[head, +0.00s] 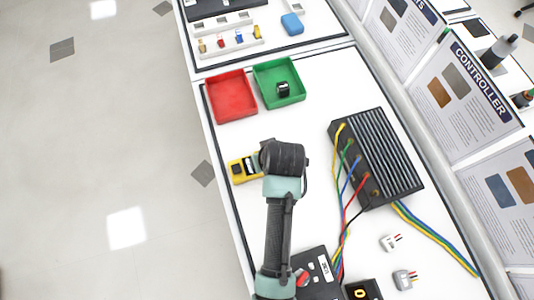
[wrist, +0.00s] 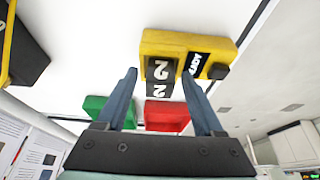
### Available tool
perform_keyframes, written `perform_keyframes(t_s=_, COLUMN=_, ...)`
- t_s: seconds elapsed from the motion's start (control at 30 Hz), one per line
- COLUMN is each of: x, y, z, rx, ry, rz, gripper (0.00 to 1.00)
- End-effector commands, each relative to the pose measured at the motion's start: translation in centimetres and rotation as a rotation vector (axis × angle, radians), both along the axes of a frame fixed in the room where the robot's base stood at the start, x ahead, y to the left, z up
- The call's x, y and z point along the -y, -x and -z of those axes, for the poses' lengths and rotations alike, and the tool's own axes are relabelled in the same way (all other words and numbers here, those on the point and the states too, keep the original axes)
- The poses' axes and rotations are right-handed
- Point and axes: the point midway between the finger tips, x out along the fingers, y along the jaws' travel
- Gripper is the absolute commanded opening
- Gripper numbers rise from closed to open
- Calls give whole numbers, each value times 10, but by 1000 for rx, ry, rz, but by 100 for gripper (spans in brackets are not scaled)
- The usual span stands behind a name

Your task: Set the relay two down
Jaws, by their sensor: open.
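A black block marked "2" (wrist: 160,90), which I take as relay two, is at the yellow device (wrist: 215,48) in the wrist view. Whether it is seated in the device or only in front of it, I cannot tell. My gripper (wrist: 159,74) is open, with one finger on each side of the block and visible gaps between. In the head view the yellow device (head: 237,171) lies left of my wrist, which hides the fingertips. Another black block (head: 283,89) lies in the green tray (head: 291,64); its marking is too small to read.
An empty red tray (head: 231,98) stands beside the green one. A black finned controller box (head: 378,155) with coloured cables stands to the right. Small white connectors (head: 391,243) lie at the lower right. White table is bare between the trays and the controller.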

Motion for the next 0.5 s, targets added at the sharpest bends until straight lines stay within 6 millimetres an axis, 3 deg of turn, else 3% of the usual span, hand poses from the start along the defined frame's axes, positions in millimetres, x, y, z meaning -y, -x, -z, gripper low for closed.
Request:
perform_keyframes(t_s=0.27, x=1, y=3, z=-12, rx=2, ry=0, rz=0, gripper=69)
perform_keyframes(t_s=0.5, x=7, y=20, z=-57, rx=4, ry=0, rz=2, gripper=69)
